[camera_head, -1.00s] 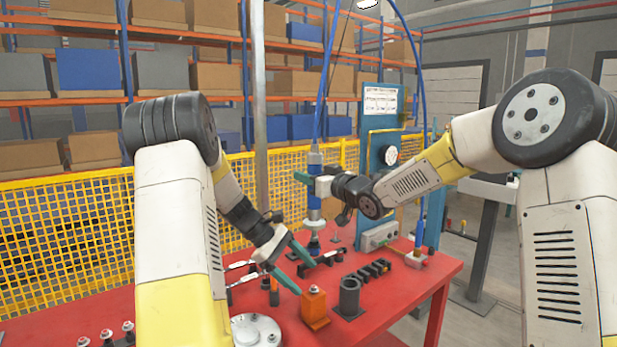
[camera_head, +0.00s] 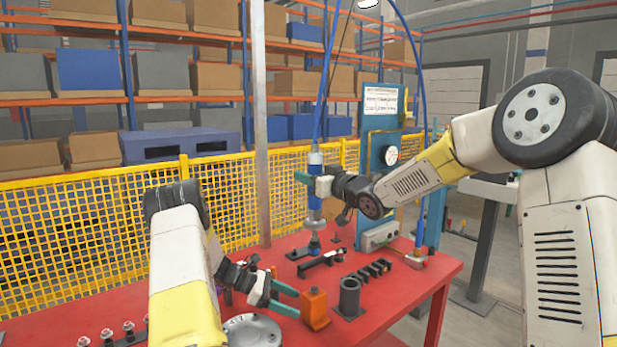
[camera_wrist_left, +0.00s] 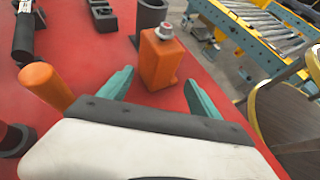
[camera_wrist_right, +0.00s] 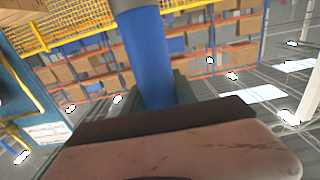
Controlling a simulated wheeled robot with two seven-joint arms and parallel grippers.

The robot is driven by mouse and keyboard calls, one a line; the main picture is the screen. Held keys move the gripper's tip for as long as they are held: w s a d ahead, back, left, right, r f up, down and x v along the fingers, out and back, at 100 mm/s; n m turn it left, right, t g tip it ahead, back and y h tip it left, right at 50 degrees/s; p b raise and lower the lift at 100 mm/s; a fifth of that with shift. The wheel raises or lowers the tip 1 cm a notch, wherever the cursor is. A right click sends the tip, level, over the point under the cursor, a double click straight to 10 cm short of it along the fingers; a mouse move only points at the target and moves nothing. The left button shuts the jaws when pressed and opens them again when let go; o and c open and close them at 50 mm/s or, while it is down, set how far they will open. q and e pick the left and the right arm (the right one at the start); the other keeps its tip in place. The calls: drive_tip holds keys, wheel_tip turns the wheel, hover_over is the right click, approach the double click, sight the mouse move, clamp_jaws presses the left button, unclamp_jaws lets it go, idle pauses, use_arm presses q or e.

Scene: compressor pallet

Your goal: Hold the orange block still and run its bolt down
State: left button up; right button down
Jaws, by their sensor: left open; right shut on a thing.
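The orange block (camera_head: 315,308) stands upright on the red table, with a silver bolt head on its top. In the left wrist view the block (camera_wrist_left: 160,65) stands just beyond my fingertips, in line with the gap, and its bolt (camera_wrist_left: 164,31) shows on top. My left gripper (camera_head: 289,300) is open and low beside the block; its green fingers point at it and nothing is between them. My right gripper (camera_head: 308,180) is shut on the blue hanging nutrunner (camera_head: 315,200), held upright above the table behind the block.
A dark cylinder socket (camera_head: 349,297) stands right of the block. A black rack (camera_head: 375,269) and black holders lie behind. A round grey flange (camera_head: 252,330) is at the front, bolts (camera_head: 107,335) at left. Yellow mesh fence (camera_head: 90,235) closes the back.

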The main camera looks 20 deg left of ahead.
sight(324, 315)
use_arm(q)
drive_tip(key=shift+x, duration=3.9)
use_arm(e)
drive_tip(key=shift+r, duration=0.1)
use_arm(q)
drive_tip(key=shift+c, duration=0.2)
clamp_jaws()
use_arm(e)
drive_tip(key=shift+s+d+f, duration=0.1)
drive_tip(key=shift+d+f, duration=0.1)
drive_tip(key=shift+f, duration=0.8)
drive_tip(key=shift+s+d+f, duration=0.1)
drive_tip(key=shift+d+f, duration=0.05)
drive_tip(key=shift+f, duration=0.85)
drive_tip(key=shift+s+d+f, duration=0.1)
drive_tip(key=shift+d+f, duration=0.1)
drive_tip(key=shift+f, duration=0.8)
drive_tip(key=shift+f, duration=0.2)
